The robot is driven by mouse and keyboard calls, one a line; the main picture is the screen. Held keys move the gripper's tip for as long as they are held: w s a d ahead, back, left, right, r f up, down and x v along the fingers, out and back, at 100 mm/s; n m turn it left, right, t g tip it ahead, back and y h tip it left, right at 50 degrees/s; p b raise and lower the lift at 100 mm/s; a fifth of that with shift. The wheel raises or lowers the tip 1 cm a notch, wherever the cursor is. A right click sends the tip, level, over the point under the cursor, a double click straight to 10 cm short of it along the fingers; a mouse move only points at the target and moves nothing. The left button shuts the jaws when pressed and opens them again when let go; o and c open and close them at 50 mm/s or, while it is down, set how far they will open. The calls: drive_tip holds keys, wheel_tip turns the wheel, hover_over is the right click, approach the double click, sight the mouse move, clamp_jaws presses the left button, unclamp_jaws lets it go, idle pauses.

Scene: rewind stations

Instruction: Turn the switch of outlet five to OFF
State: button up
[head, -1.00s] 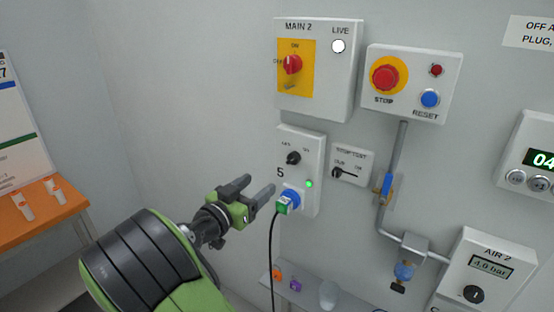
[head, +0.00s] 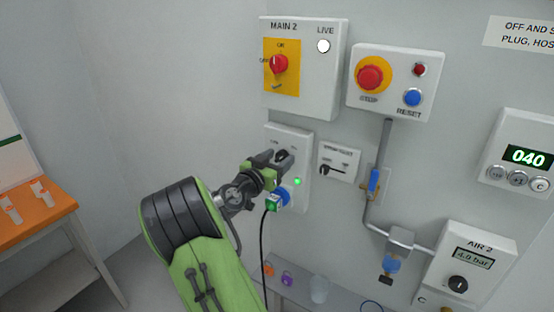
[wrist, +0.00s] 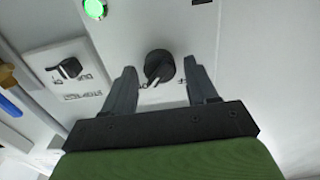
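The outlet five box (head: 304,147) is a white wall box with a green lit lamp (head: 297,181) and a plug with a blue socket (head: 279,199) below. Its black rotary switch (wrist: 159,65) shows in the wrist view, between my two fingers and not visibly touched by them. A pale pointer line on the knob slants down and left in that view. My gripper (wrist: 162,88) is open, with one finger on each side of the knob. In the head view my gripper (head: 285,160) covers the switch and most of its lettering.
A MAIN 2 box (head: 335,75) with a red switch is above, and a STOP/RESET box (head: 428,68) is at its right. A small panel with a black knob (head: 340,164) is close on the right. A black cable (head: 263,240) hangs below the plug.

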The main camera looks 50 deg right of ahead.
drive_tip(key=c, duration=0.9)
drive_tip(key=shift+n, duration=0.4)
drive_tip(key=n, duration=0.3)
drive_tip(key=shift+w+n, duration=0.1)
drive_tip(key=shift+n, duration=0.2)
drive_tip(key=n+p, duration=0.2)
drive_tip(key=n, duration=0.2)
drive_tip(key=shift+w+n, duration=0.1)
drive_tip(key=shift+n, duration=0.2)
drive_tip(key=n+p, duration=0.3)
drive_tip(key=n, duration=0.2)
drive_tip(key=shift+f+n+p, duration=0.2)
drive_tip(key=shift+n+p, duration=1.05)
drive_tip(key=shift+n, duration=0.75)
